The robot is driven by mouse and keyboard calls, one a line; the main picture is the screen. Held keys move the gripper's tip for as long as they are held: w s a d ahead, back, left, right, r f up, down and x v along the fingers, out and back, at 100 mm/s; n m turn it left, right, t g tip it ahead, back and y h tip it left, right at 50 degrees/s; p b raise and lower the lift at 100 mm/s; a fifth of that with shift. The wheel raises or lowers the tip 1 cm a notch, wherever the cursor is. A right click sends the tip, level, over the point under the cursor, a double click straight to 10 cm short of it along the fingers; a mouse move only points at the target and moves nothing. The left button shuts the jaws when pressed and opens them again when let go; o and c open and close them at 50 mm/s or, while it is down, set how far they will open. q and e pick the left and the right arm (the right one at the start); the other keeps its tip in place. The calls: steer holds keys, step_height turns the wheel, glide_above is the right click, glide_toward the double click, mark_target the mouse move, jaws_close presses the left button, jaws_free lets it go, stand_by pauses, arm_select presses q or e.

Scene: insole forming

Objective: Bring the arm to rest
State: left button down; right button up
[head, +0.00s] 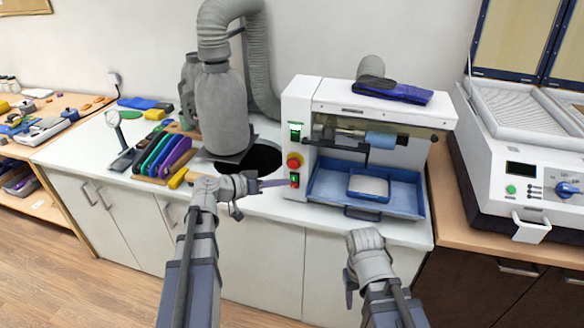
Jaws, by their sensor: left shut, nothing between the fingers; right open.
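My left gripper (272,184) is shut and empty. It points right at the lower left front of the white machine (330,92), close to its lower button (294,180); I cannot tell whether it touches. My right gripper (366,250) is open and empty in front of the counter edge, below the machine's blue tray (335,190). Its fingers are mostly hidden behind its own wrist. Both arms reach in from the bottom of the view.
A heating unit (510,150) stands right.

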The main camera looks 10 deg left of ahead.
arm_select(q)
steer(key=shift+s, duration=0.15)
stand_by(0.3)
steer(key=s+d+f+m+g+y, duration=0.1)
steer(key=s+d+f+g, duration=0.35)
steer(key=d, duration=0.25)
steer(key=s+d+f+g+y, duration=0.2)
steer(key=s+d+f+g, duration=0.1)
steer(key=s+d+f, duration=0.25)
steer(key=s+d+f+g+y, duration=0.1)
steer(key=s+f+g+y, duration=0.2)
steer(key=s+f+y, duration=0.2)
steer(key=s+y, duration=0.3)
steer(key=s, duration=0.4)
steer(key=shift+d+f+n+y, duration=0.2)
steer(key=shift+d+n+y, duration=0.2)
stand_by(0.8)
